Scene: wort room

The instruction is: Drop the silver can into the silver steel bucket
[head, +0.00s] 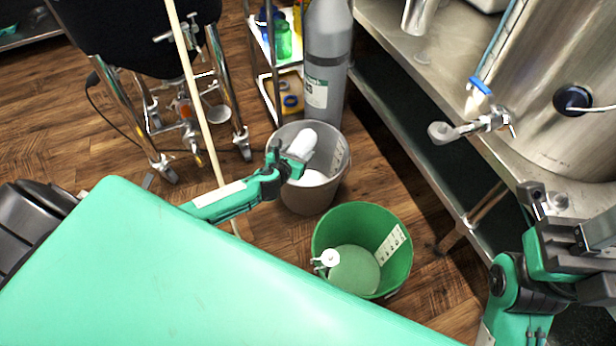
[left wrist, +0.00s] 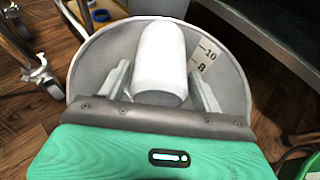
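The silver can (head: 303,142), very pale in this light, shows at the mouth of the silver steel bucket (head: 312,200) in the head view. My left gripper (head: 287,163) is over the bucket's left side, beside the can. In the left wrist view the can (left wrist: 161,58) lies between the two spread fingers, with a gap on each side. I cannot tell whether the can touches the bucket wall (left wrist: 90,60). My right gripper (head: 545,203) is at the right of the head view, beside the steel bench; its finger gap is unclear.
A green bucket (head: 398,262) stands just in front of the steel bucket. A grey gas cylinder (head: 328,60) and a shelf rack (head: 268,75) are behind it. A steel bench (head: 400,60) with a large vessel (head: 560,90) bounds the right. A tripod-legged dark tank (head: 140,35) stands back left.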

